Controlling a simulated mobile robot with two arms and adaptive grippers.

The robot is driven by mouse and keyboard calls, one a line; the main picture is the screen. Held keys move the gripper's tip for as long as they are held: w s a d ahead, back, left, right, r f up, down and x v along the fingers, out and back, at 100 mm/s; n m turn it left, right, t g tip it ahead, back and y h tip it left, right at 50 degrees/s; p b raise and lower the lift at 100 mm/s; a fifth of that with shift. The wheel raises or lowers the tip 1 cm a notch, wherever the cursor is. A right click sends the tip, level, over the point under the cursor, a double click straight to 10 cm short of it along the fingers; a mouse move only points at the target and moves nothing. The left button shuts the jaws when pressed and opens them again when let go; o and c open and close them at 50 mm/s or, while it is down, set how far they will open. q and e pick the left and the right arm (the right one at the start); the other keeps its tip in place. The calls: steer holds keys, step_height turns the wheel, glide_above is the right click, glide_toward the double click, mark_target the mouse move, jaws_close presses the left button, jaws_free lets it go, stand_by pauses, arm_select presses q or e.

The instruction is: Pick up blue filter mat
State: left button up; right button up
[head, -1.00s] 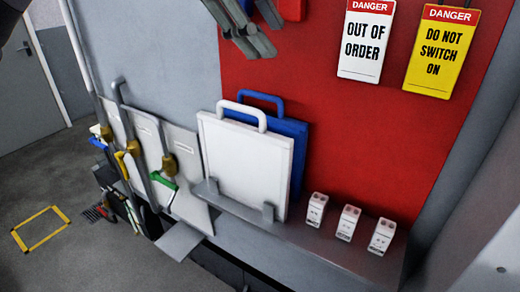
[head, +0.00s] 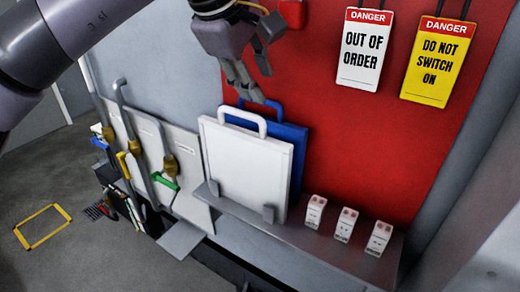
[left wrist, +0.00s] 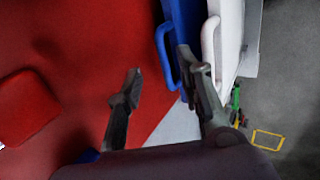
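The blue filter mat (head: 297,150) stands upright on the shelf behind a white panel, with its blue loop handle (head: 273,103) on top. The white panel (head: 245,170) hides most of its face. My left gripper (head: 252,88) is above the blue handle, fingers pointing down and apart. In the left wrist view, the gripper (left wrist: 160,85) is open and empty. One finger is close to the blue handle (left wrist: 164,58), and I cannot tell whether it touches. The blue mat (left wrist: 186,22) lies beside the white one (left wrist: 229,40) there. My right gripper is not in view.
The white panel's handle (head: 240,116) is just in front of the blue one. Several small white blocks (head: 346,224) stand on the shelf (head: 285,228) at right. Grey panels with coloured handles (head: 183,150) are at left. Danger tags (head: 364,50) hang on the red board (head: 340,140).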

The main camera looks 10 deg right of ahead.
arm_select(q)
steer(key=p+x, duration=0.1)
steer(key=x, duration=0.1)
steer(key=p+x, duration=0.1)
steer(key=x, duration=0.2)
steer(key=shift+w+a+f, duration=0.1)
steer(key=shift+a+f, duration=0.1)
steer(key=shift+f, duration=0.05)
steer(key=shift+c, duration=0.5)
jaws_close()
